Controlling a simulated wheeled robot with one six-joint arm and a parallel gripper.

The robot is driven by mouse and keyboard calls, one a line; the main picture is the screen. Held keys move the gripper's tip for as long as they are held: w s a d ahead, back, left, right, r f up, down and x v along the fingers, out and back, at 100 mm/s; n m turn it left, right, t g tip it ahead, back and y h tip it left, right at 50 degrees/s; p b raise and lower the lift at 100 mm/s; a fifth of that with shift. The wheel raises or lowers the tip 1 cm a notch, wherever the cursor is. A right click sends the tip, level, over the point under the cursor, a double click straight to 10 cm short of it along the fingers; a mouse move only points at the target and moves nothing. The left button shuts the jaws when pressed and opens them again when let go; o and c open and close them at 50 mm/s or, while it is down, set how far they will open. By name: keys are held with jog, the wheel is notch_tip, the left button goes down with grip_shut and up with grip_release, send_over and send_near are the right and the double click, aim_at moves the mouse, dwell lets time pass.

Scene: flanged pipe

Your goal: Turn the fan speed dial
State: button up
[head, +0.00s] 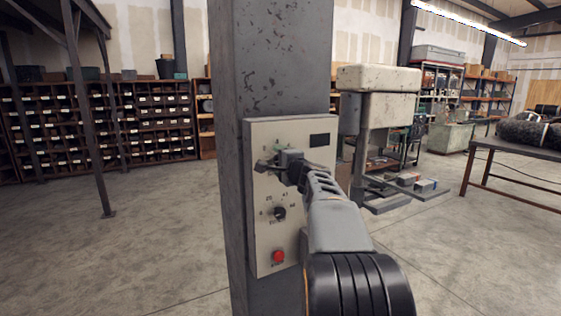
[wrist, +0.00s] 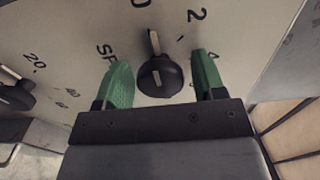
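The fan speed dial (wrist: 160,80) is a round black knob with a pale pointer line, on a panel marked 0, 2 and 4. A partly covered label beginning "SP" is beside it. The pointer is directed up in the wrist view, roughly toward the 0. My gripper (wrist: 161,62) has its two green fingertips on either side of the knob, with a visible gap on each side. In the head view my gripper (head: 274,163) is at the upper part of the control panel (head: 262,239) and hides the dial there.
A second black dial (head: 280,213) with a numbered scale is lower on the panel, above a red button (head: 278,256). The panel is on a grey column (head: 270,60). A drill-press-like machine (head: 378,110) stands behind to the right.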

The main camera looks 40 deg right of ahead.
jog(key=c, duration=0.7)
jog(key=shift+c, duration=0.2)
jog(key=m+b, duration=0.1)
jog(key=m, duration=0.3)
jog(key=shift+m, duration=0.3)
jog(key=m, duration=0.4)
jog(key=shift+m, duration=0.3)
jog(key=m+p, duration=0.1)
jog(key=m, duration=0.3)
jog(key=shift+m+p, duration=0.55)
jog(key=shift+m, duration=1.75)
